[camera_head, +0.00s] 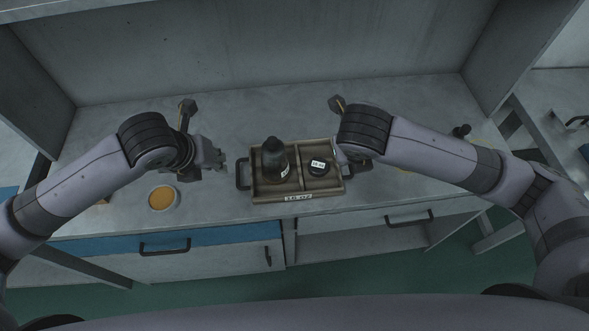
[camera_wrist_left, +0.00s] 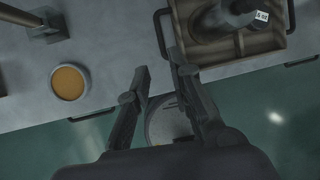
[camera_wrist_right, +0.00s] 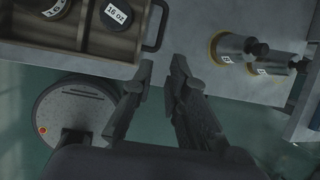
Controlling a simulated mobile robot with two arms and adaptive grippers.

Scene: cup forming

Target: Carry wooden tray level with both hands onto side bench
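The wooden tray (camera_head: 272,200) sits on the grey bench with a dark handle at each end. It holds a dark bottle (camera_head: 273,160) in its left compartment and a dark round container (camera_head: 318,167) with a white label in its right one. My left gripper (camera_head: 222,158) is left of the tray, apart from the left handle (camera_head: 242,175). In the left wrist view its fingers (camera_wrist_left: 163,76) are spread and empty, below the handle. My right gripper (camera_wrist_right: 162,65) is open and empty near the right handle (camera_wrist_right: 158,27); the arm partly hides that end in the head view.
A bowl of orange-brown material (camera_head: 163,198) stands on the bench left of the tray. Metal cylinders with yellow bases (camera_wrist_right: 230,48) stand to the right. Another bench surface (camera_head: 565,100) is at the far right, across a gap. A back panel rises behind the tray.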

